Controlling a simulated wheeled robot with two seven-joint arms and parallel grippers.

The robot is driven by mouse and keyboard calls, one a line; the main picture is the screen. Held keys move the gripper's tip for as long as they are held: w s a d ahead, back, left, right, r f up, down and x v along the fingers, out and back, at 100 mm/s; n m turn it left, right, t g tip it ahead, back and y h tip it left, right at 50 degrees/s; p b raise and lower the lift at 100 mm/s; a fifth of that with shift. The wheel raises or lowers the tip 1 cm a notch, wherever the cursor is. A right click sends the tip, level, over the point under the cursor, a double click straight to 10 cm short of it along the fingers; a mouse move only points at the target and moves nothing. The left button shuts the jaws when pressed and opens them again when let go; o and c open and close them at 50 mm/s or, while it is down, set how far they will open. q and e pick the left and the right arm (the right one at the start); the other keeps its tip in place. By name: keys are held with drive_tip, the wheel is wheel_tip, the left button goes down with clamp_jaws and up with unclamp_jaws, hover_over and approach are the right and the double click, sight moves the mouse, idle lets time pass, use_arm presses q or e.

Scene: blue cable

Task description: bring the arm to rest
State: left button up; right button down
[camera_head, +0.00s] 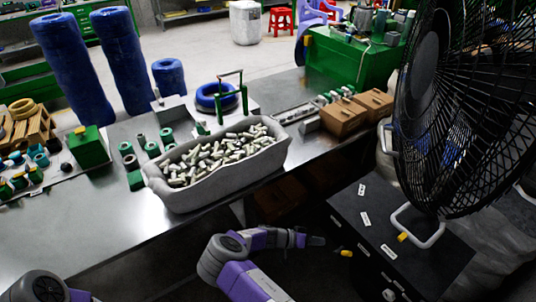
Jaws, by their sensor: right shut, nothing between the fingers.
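My right arm comes in from the bottom middle. Its gripper (318,241) is small and dark in the picture, in front of the table's front edge and left of the dark cabinet. It is shut and empty, and it appears apart from the things on the table. Only a part of my left arm shows at the bottom left corner; its gripper is out of the picture. A blue cable coil (215,96) lies at the back of the metal table (75,243), by a green stand (243,97).
A grey bin (215,190) full of small metal parts stands near the table's front edge. A dark cabinet (385,225) with a white handle and a large black fan (455,110) are on the right. Brown boxes (343,118) sit at the table's right end. The left front tabletop is clear.

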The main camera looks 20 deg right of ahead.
drive_tip(key=s+a+f+n+y+p, duration=0.1)
drive_tip(key=s+a+f+n+y, duration=0.1)
drive_tip(key=s+a+f+y, duration=0.5)
drive_tip(key=s+a+f+n+y, duration=0.2)
drive_tip(key=s+a+f+y, duration=0.2)
drive_tip(key=s+a, duration=0.35)
drive_tip(key=a+r+n+t+y, duration=0.2)
drive_tip(key=a+r+y, duration=0.1)
drive_tip(key=a, duration=0.5)
drive_tip(key=w+a+r+n+t+y+p, duration=0.1)
drive_tip(key=a+r+n+t+y, duration=0.1)
drive_tip(key=a+r, duration=0.4)
drive_tip(key=shift+w+a+r+t+y, duration=0.2)
drive_tip(key=shift+a+t+y, duration=0.3)
drive_tip(key=shift+a, duration=0.4)
drive_tip(key=shift+a, duration=0.15)
